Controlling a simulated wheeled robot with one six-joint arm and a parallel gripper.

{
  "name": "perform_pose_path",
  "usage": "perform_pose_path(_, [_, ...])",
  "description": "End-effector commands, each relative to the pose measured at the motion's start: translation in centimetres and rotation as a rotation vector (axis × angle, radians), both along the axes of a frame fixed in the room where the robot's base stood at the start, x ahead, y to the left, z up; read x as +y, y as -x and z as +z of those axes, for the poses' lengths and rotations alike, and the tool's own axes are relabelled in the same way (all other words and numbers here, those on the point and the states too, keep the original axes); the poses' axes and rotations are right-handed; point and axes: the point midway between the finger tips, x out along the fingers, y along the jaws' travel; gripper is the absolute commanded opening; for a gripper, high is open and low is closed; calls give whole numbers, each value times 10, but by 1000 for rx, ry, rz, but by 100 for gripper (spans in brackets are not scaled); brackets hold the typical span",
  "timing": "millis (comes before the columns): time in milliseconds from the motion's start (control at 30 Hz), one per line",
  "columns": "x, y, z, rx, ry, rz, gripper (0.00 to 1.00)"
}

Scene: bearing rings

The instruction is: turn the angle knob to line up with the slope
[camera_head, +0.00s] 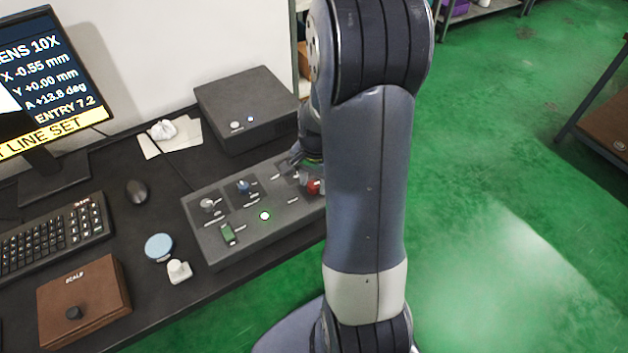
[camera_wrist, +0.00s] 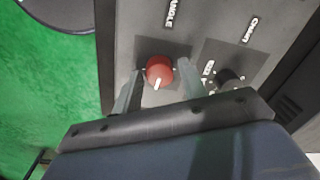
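The red angle knob (camera_wrist: 158,68) stands on the grey control panel (camera_wrist: 138,28) in the wrist view, with a white mark pointing down and slightly left. A label reading ANGLE is printed above it. My gripper (camera_wrist: 161,70) has one finger on each side of the knob, with a small gap showing on both sides, so it looks open around it. In the head view the red knob (camera_head: 314,187) is partly hidden by my arm. The monitor (camera_head: 45,85) reads A +13.8 deg, with a yellow band ending in LINE SET; its left part is cut off.
A small black knob (camera_wrist: 228,78) sits right of the red knob. The panel also carries a blue knob (camera_head: 243,187), a grey knob (camera_head: 208,204), a green switch (camera_head: 227,234) and a lit white button (camera_head: 264,216). A dark box (camera_head: 245,100) stands behind the panel.

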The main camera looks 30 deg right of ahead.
Motion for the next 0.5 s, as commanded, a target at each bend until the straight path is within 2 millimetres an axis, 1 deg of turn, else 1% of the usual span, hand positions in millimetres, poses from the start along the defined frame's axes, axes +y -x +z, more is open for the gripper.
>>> perform_pose_path(33, [0,0,0,1,0,0,44])
perform_pose_path(100, [0,0,0,1,0,0,50])
perform_pose_path(367, [0,1,1,1,0,0,50])
perform_pose_path(467, [0,0,9,0,0,0,50])
perform_pose_path(500, [-1,0,14,-1,0,0,50])
